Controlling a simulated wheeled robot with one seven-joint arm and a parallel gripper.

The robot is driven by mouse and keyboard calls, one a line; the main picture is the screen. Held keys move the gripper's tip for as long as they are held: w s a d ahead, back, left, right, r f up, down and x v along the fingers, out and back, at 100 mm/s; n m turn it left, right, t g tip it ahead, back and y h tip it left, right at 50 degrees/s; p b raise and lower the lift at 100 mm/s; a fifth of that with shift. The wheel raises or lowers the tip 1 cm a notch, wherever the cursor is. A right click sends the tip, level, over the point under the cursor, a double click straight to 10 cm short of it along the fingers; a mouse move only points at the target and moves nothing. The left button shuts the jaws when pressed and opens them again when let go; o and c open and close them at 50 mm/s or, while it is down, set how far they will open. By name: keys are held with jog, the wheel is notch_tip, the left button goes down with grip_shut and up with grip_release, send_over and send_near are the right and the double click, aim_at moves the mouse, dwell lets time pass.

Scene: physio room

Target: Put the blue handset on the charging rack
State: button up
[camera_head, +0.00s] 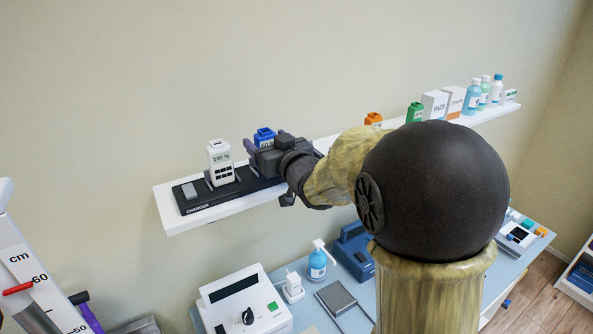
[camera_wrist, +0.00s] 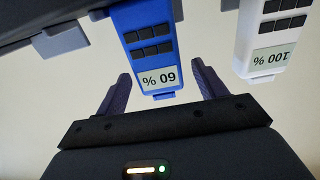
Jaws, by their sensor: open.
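The blue handset (camera_head: 264,138) stands upright over the right part of the black charging rack (camera_head: 212,200), mostly hidden behind my gripper in the head view. In the wrist view the blue handset (camera_wrist: 150,48) appears upside down with a 60 % display. Its base reaches the dark rack (camera_wrist: 40,18); I cannot tell how fully it is seated. My gripper (camera_wrist: 162,88) is open. Its fingers are on either side of the handset's top end, with gaps visible on both sides. The gripper (camera_head: 262,150) is at the rack in the head view.
A white handset (camera_head: 220,165) showing 100 % stands on the rack, left of the blue one. The rack lies on a white wall shelf (camera_head: 172,220). Orange (camera_head: 373,119) and green (camera_head: 414,112) items, boxes and bottles stand farther right. A blue desk (camera_head: 340,285) holds devices below.

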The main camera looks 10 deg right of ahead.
jog(key=b+v, duration=0.4)
jog(key=v, duration=1)
jog(key=shift+s, duration=0.2)
jog(key=shift+d, duration=0.1)
jog(key=d+f+m+g+h, duration=0.2)
jog(key=d+f+h, duration=0.1)
jog(key=f, duration=0.5)
jog(key=d+f+m+g+h, duration=0.1)
jog(key=d+f+g+h, duration=0.15)
jog(key=f, duration=0.45)
jog(key=s+f+m+g+h, duration=0.1)
jog(key=s+f+g, duration=0.8)
jog(key=s+f, duration=0.5)
jog(key=shift+d+f+m, duration=0.2)
jog(key=shift+d+m, duration=0.1)
jog(key=shift+d, duration=0.1)
